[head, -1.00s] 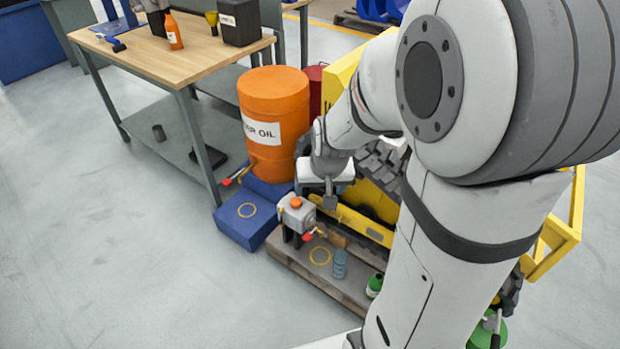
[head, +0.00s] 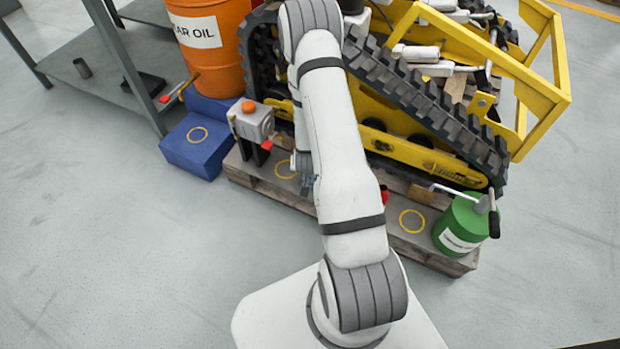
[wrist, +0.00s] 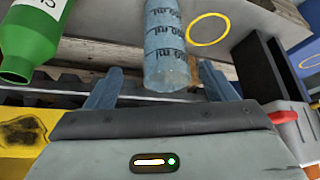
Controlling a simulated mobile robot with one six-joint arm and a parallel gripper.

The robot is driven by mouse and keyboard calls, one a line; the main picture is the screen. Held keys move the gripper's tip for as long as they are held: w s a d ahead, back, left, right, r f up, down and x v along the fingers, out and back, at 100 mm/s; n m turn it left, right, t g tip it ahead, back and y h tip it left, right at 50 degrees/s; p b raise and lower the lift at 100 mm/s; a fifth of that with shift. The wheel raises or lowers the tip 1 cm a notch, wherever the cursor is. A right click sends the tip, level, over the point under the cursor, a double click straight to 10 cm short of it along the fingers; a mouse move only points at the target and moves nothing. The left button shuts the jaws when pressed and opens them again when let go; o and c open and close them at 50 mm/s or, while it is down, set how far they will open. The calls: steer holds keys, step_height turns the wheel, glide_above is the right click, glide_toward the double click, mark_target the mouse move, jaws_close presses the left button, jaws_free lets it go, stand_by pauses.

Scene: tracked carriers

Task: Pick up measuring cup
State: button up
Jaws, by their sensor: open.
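The measuring cup (wrist: 166,42) is a clear bluish cylinder with dark volume marks. In the wrist view it stands at top centre, its near end between the tips of my two fingers. My gripper (wrist: 160,72) is open, with one finger on each side of the cup and a visible gap at each side; I see no grip on it. In the head view my arm covers most of the spot where the cup stands, and I cannot make the cup out clearly there.
A green bottle (wrist: 32,38) is left of the cup in the wrist view. The wooden pallet (head: 258,184) also bears a grey pump with an orange cap (head: 250,122) and a green can (head: 462,226). A yellow tracked carrier (head: 425,150) stands close behind. Floor in front is clear.

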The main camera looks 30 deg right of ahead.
steer(key=b+x, duration=0.1)
steer(key=x, duration=0.1)
steer(key=b+x, duration=0.1)
steer(key=x, duration=0.2)
steer(key=b+x, duration=0.1)
steer(key=x, duration=0.1)
steer(key=shift+w+a+f, duration=0.2)
steer(key=shift+a+f, duration=0.05)
steer(key=shift+f, duration=0.1)
steer(key=shift+r, duration=0.1)
steer(key=shift+c, duration=0.6)
steer(key=c, duration=1)
steer(key=shift+o, duration=0.2)
